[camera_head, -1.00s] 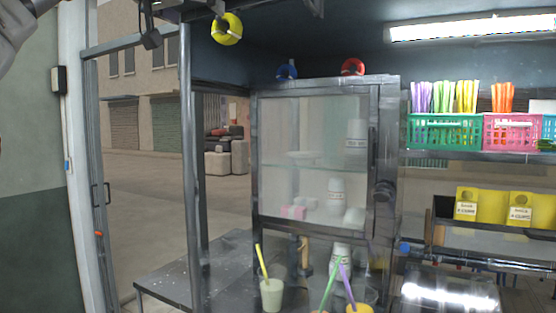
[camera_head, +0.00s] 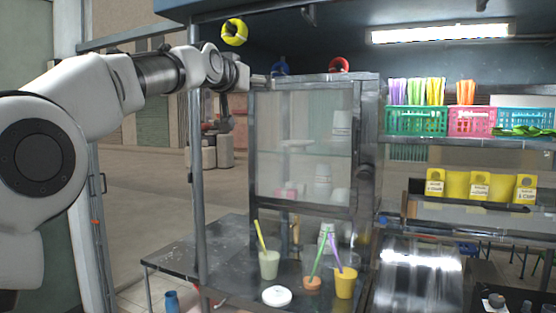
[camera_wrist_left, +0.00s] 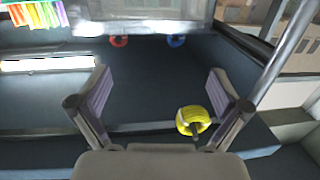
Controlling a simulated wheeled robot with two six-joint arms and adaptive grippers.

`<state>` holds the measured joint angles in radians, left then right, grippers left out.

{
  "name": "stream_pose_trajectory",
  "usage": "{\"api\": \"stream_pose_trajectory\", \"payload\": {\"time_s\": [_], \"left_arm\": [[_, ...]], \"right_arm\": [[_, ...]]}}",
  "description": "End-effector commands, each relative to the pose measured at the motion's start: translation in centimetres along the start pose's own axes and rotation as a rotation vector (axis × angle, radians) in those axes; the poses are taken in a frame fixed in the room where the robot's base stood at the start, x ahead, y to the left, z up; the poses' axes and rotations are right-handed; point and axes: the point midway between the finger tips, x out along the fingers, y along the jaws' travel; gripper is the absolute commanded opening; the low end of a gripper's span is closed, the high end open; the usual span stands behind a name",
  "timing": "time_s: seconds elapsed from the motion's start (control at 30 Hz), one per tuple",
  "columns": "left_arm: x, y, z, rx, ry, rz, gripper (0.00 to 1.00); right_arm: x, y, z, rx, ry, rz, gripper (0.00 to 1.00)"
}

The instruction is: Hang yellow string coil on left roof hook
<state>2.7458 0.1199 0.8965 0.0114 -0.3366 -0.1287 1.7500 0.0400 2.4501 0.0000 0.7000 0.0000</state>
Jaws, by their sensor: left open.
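The yellow string coil (camera_head: 234,32) is at the roof's front edge, at the top of the head view. It also shows in the left wrist view (camera_wrist_left: 190,121), with a thin dark hook end at its opening. It appears to hang on that hook. My left gripper (camera_head: 262,80) is just below and to the right of the coil in the head view. In the left wrist view its two fingers (camera_wrist_left: 158,82) are spread, with nothing between the tips. The coil is apart from the tips, near the base of one finger. My right gripper is out of view.
A red coil (camera_head: 340,65) and a blue coil (camera_head: 280,66) are on top of the glass-door cabinet (camera_head: 305,140). A grey post (camera_head: 196,200) stands below the roof edge. Cups with straws (camera_head: 345,282) stand on the counter. Another roof hook (camera_head: 309,16) is right of the coil.

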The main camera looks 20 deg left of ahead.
Motion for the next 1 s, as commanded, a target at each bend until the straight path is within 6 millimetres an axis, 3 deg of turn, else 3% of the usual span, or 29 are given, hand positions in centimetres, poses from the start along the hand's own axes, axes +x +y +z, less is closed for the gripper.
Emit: {"api": "stream_pose_trajectory", "payload": {"time_s": [0.3, 0.7, 0.83, 1.0], "left_arm": [[4.1, 2.3, 6.5, -0.002, -0.003, 0.005, 1.0], [7.7, 4.7, 14.7, -0.006, -0.002, 0.008, 1.0], [8.2, 5.1, 16.3, -0.007, 0.001, 0.008, 1.0], [8.4, 5.2, 16.9, -0.008, 0.003, 0.008, 1.0]], "right_arm": [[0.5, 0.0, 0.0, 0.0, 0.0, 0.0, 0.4], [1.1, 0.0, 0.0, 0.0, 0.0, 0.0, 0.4], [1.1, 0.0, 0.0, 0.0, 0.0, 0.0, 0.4], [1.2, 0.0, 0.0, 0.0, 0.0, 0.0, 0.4]]}}
